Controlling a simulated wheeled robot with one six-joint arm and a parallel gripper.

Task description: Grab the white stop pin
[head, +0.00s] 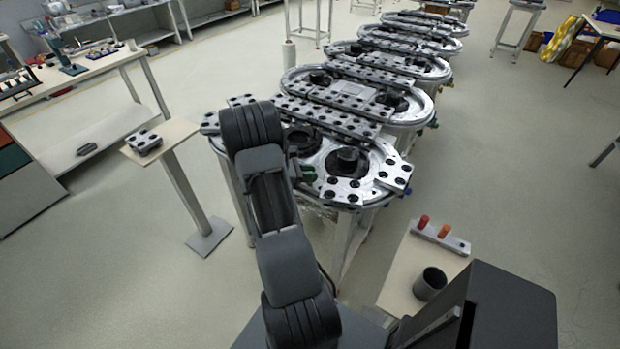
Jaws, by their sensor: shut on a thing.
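My arm rises in the middle of the head view, and its dark links cover part of the ring track (345,170). My gripper does not show; it is hidden behind my arm or out of frame. I cannot make out a white stop pin for certain. A pale holder (455,243) on the narrow bench at the lower right carries a red pin (423,221) and an orange pin (444,231). The right end of this holder has no pin standing in it.
A dark grey cup (430,284) stands on the narrow bench (400,275). At the left, a small pedestal table (175,133) bears a black-and-white block (144,141). A long workbench (95,75) stands farther left. Open floor lies between pedestal and workbench.

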